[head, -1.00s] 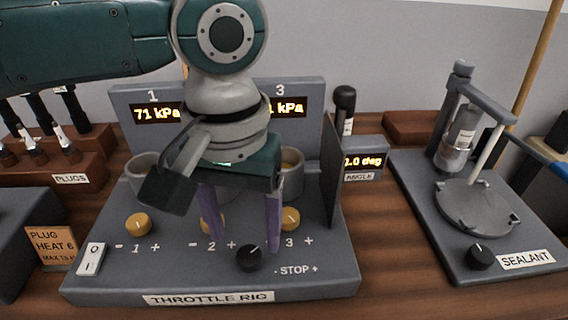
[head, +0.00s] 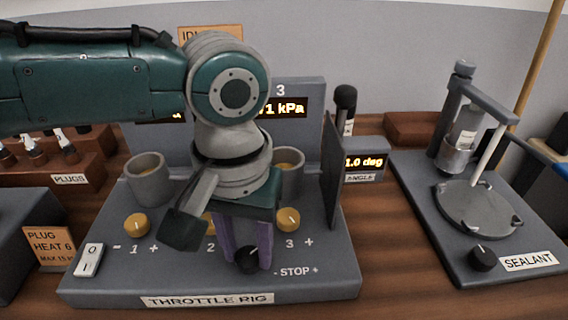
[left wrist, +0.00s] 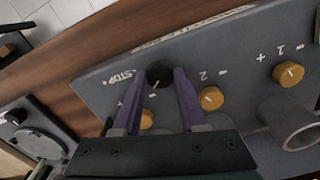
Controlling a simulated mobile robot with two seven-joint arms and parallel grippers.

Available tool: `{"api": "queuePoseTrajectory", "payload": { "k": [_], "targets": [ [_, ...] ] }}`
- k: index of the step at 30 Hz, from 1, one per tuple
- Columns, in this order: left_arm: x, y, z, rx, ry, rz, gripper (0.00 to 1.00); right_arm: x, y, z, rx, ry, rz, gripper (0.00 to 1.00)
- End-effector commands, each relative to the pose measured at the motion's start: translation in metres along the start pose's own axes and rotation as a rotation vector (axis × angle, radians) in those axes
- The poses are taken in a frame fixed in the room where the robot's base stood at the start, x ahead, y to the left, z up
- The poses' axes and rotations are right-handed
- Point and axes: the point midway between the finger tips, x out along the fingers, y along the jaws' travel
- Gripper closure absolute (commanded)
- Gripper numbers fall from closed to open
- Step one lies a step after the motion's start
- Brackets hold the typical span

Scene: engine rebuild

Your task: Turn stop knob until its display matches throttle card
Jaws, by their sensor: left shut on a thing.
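The black stop knob (head: 247,261) is at the front of the throttle rig (head: 110,277), left of the STOP label. My left gripper (head: 248,266) is lowered over it, with its purple fingers on either side, shut on the knob. The left wrist view shows the stop knob (left wrist: 159,74) between the fingertips (left wrist: 162,72), with a pale pointer line on it. The angle display (head: 363,162) reads 1.0 deg. The throttle card is probably the orange card (head: 212,34) at the back, mostly hidden behind my arm. My right gripper is not in view.
Yellow knobs 1 (head: 137,224) and 3 (head: 288,219) flank a partly hidden knob 2 close behind my fingers. A dark upright plate (head: 332,172) stands at the rig's right. The sealant stand (head: 480,205) is farther right. A white switch (head: 88,260) is at front left.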

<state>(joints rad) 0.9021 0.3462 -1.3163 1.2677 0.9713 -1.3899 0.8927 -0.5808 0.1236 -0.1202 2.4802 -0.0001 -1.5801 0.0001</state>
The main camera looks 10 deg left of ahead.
Motion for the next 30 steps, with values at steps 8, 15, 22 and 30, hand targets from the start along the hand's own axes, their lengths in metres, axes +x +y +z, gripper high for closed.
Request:
{"api": "queuePoseTrajectory", "payload": {
  "k": [8, 15, 22, 30],
  "targets": [
    [0.0, 0.0, 0.0, 0.0, 0.0, 0.0, 1.0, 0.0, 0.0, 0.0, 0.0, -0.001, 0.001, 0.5],
    [-0.001, 0.0, 0.0, 0.006, 0.0, 0.0, 1.0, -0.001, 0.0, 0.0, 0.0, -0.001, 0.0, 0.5],
    [-0.002, 0.0, 0.0, 0.072, -0.001, 0.001, 1.0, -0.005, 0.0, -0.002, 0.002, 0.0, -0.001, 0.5],
    [-0.002, 0.0, 0.001, 0.269, -0.003, 0.001, 1.0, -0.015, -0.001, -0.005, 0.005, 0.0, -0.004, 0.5]
  ]
}}
